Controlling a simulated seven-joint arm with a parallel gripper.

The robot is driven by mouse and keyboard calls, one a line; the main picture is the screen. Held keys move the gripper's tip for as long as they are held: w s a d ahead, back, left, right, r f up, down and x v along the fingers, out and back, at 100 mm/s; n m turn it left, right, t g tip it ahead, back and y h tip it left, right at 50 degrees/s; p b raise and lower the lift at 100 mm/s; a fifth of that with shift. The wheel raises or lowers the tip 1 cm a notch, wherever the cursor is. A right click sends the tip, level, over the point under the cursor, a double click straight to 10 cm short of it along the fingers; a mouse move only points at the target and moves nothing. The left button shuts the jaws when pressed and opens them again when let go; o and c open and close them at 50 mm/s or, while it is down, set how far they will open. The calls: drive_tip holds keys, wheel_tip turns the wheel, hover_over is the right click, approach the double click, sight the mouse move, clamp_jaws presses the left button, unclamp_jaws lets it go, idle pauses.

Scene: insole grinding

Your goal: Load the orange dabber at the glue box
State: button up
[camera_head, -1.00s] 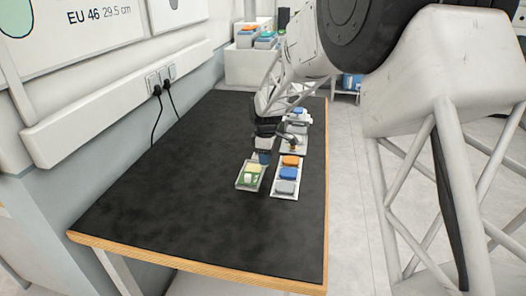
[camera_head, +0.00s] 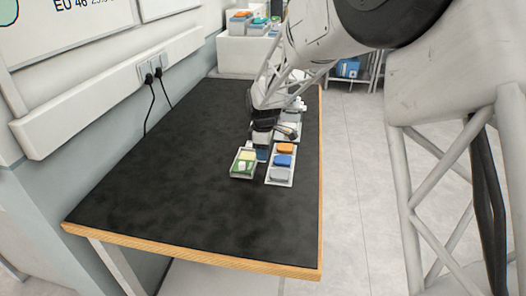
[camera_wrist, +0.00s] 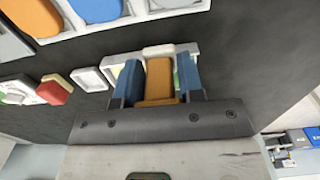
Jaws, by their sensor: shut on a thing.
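My gripper (camera_wrist: 159,82) has two blue fingers shut on the orange dabber (camera_wrist: 160,80), an orange block with a pale pad at its far end. In the head view my gripper (camera_head: 262,153) is low over the dark table, just right of a small white-rimmed box with yellow and green inside (camera_head: 244,162), which looks like the glue box. In the wrist view a white rim (camera_wrist: 190,49) with pale green shows behind the fingers, partly hidden by them and the dabber. I cannot tell whether the dabber's pad touches it. The dabber is not clear in the head view.
A white tray with orange, blue and grey pads (camera_head: 282,181) stands close on the right. More trays lie behind, partly hidden by my arm. Small red and white pieces (camera_wrist: 52,91) show at the wrist view's left. The table's (camera_head: 190,200) near and left parts are clear.

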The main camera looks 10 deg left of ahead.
drive_tip(key=shift+a, duration=0.1)
wheel_tip(320, 180, up, 3)
hover_over(249, 156)
drive_tip(key=shift+r, duration=0.15)
idle(0.3)
drive_tip(key=shift+f, duration=0.2)
drive_tip(key=shift+f, duration=2.8)
drive_tip(key=shift+s+f, duration=0.1)
drive_tip(key=shift+f, duration=0.6)
idle(1.2)
drive_tip(key=shift+r, duration=0.1)
wheel_tip(249, 156, up, 7)
idle(1.1)
idle(0.5)
